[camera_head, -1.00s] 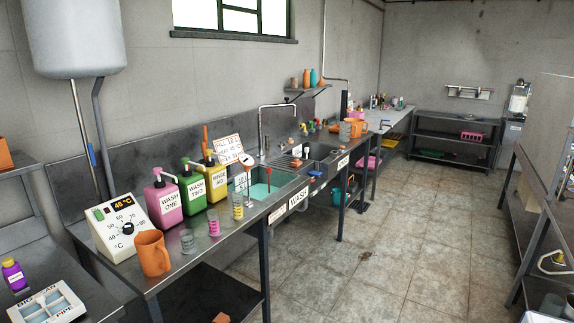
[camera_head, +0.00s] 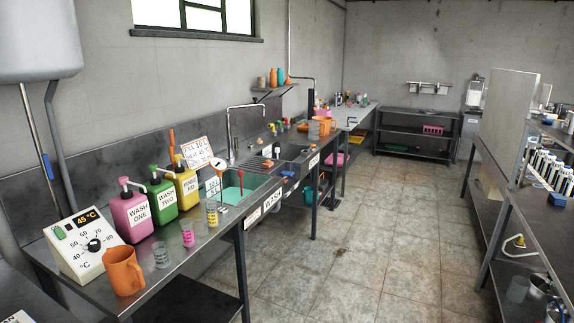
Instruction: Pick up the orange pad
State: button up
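A small orange block-like piece (camera_head: 268,164) lies on the draining area beside the sink basin (camera_head: 238,190). It may be the orange pad, but it is too small to tell. A blue piece (camera_head: 287,174) lies near it. My gripper is not in view.
The steel wash bench (camera_head: 195,262) holds an orange jug (camera_head: 122,271), a temperature box (camera_head: 84,245), and pink (camera_head: 132,212), green (camera_head: 162,196) and yellow (camera_head: 186,182) pump bottles. A tube-rack bench (camera_head: 540,200) stands at right. The tiled floor (camera_head: 350,255) between the benches is clear.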

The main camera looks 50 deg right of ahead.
aim_at(268, 163)
jog(key=u, duration=0.9)
jog(key=k, duration=0.1)
jog(key=z, duration=2.35)
jog(key=k, duration=0.9)
jog(key=u, duration=0.15)
jog(key=i, duration=0.75)
